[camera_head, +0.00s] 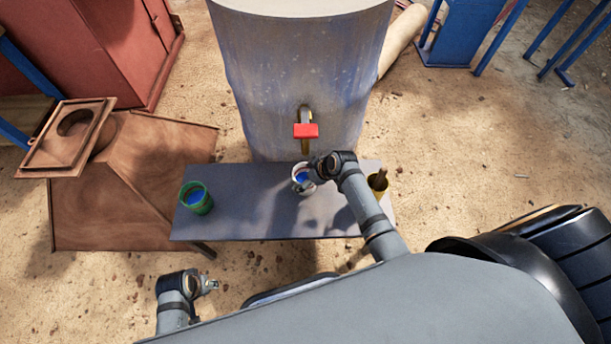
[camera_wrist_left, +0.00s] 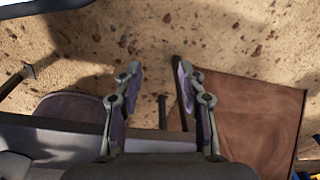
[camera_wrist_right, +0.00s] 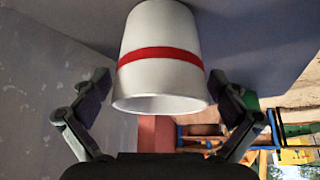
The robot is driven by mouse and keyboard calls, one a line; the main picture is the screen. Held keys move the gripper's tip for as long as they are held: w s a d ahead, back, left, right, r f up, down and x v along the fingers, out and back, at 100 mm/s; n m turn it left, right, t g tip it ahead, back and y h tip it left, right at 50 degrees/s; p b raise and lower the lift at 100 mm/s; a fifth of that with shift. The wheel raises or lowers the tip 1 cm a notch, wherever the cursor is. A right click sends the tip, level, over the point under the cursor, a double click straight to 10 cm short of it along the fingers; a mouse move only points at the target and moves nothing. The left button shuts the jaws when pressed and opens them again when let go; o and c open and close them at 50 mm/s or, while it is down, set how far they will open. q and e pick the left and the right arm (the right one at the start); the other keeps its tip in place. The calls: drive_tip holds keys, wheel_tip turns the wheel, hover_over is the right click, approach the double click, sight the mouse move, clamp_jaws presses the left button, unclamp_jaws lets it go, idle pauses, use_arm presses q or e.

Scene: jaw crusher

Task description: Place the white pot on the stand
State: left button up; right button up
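The white pot (camera_head: 302,180) stands on the grey low bench (camera_head: 250,222), below and in front of the barrel's tap. Blue shows inside it in the head view. In the right wrist view the white pot (camera_wrist_right: 160,80) has a red band and appears upside down. My right gripper (camera_head: 314,170) is at the pot's right side. Its fingers (camera_wrist_right: 160,82) are spread on either side of the pot, with narrow gaps visible. My left gripper (camera_head: 210,285) is open and empty, low in front of the bench; its spread fingers show in the left wrist view (camera_wrist_left: 157,85). The bench is the only stand-like surface I can make out.
The large barrel (camera_head: 290,75) with a red-handled tap (camera_head: 306,131) stands behind. The bench between the green and white pots is clear.

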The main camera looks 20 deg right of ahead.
drive_tip(key=shift+r, duration=0.3)
use_arm(q)
drive_tip(key=s+a+f+p, duration=0.3)
drive_tip(key=s+f+p, duration=0.1)
drive_tip(key=f, duration=0.6)
drive_tip(key=shift+s+y, duration=0.3)
drive_tip(key=shift+s, duration=0.55)
use_arm(e)
drive_tip(key=v, duration=1.1)
drive_tip(key=shift+s+d+r, duration=0.2)
drive_tip(key=shift+r, duration=0.1)
